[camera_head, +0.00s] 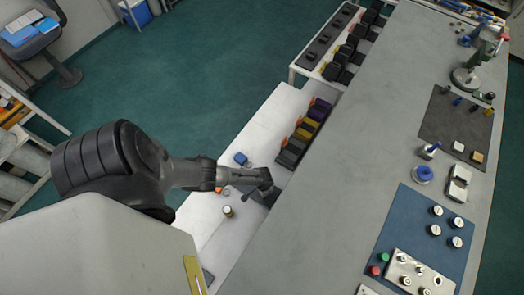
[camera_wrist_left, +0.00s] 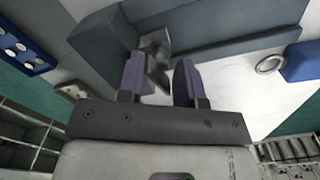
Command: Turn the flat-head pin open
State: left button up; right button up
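My left gripper (camera_head: 266,190) reaches over the white lower bench, beside the long grey counter. In the left wrist view its two purple fingers (camera_wrist_left: 159,82) stand apart. A small grey metal piece with a flat-looking end (camera_wrist_left: 157,58) shows between and just beyond the fingertips, in front of a dark grey block (camera_wrist_left: 105,42). It may be the flat-head pin; I cannot tell whether the fingers touch it. In the head view the gripper hides most of this spot. My right gripper is not in view.
The grey counter (camera_head: 330,175) carries a blue panel (camera_head: 405,222) with white round fittings at the right. On the white bench (camera_head: 228,240) are a blue block (camera_head: 240,158), a small cylinder (camera_head: 228,211) and colored bins (camera_head: 308,128). The counter's middle is clear.

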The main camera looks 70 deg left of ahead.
pick_arm(q)
jog(key=m+b, duration=0.1)
jog(key=m, duration=0.4)
jog(key=shift+a+f+m+b, duration=0.15)
jog(key=shift+a+m+b, duration=0.05)
jog(key=shift+m+b, duration=0.2)
jog(key=m+b, duration=0.1)
jog(key=m, duration=0.2)
jog(key=shift+w+m, duration=0.1)
jog(key=shift+m, duration=0.2)
jog(key=m+b, duration=0.2)
jog(key=m, duration=0.3)
jog(key=shift+w, duration=0.1)
jog(key=m+b, duration=0.1)
jog(key=m, duration=0.4)
jog(key=shift+w, duration=0.1)
notch_tip(320, 180, up, 14)
jog(key=m+p, duration=0.3)
jog(key=m, duration=0.3)
jog(key=shift+s+a, duration=0.2)
jog(key=shift+s, duration=0.1)
